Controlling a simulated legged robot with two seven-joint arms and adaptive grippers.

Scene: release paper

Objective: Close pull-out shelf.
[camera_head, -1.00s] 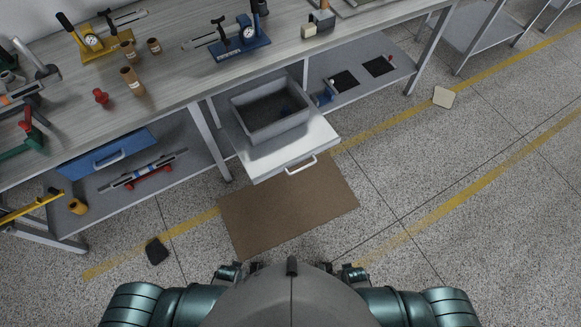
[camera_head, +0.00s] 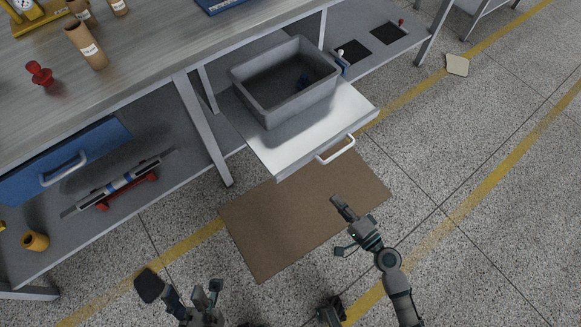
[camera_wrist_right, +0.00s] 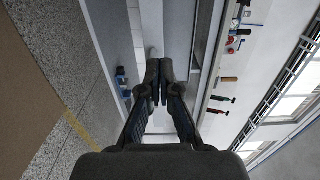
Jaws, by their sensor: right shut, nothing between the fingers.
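The pull-out shelf (camera_head: 345,115) is a white board that juts out from under the workbench, with a white bar handle (camera_head: 335,150) on its front edge. A grey bin (camera_head: 285,110) stands on it. My right gripper (camera_head: 337,201) is shut and empty, in front of the handle and apart from it, above the brown mat. Its closed fingers also fill the middle of the right wrist view (camera_wrist_right: 158,85). My left gripper (camera_head: 207,292) is low at the bottom edge, its fingers apart and empty, away from the shelf.
The workbench (camera_head: 130,75) runs along the back, with a metal leg (camera_head: 205,130) left of the shelf. A blue drawer (camera_head: 65,160) with a handle is at the left. The brown mat (camera_head: 290,225) lies on the floor before the shelf. The floor to the right is open.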

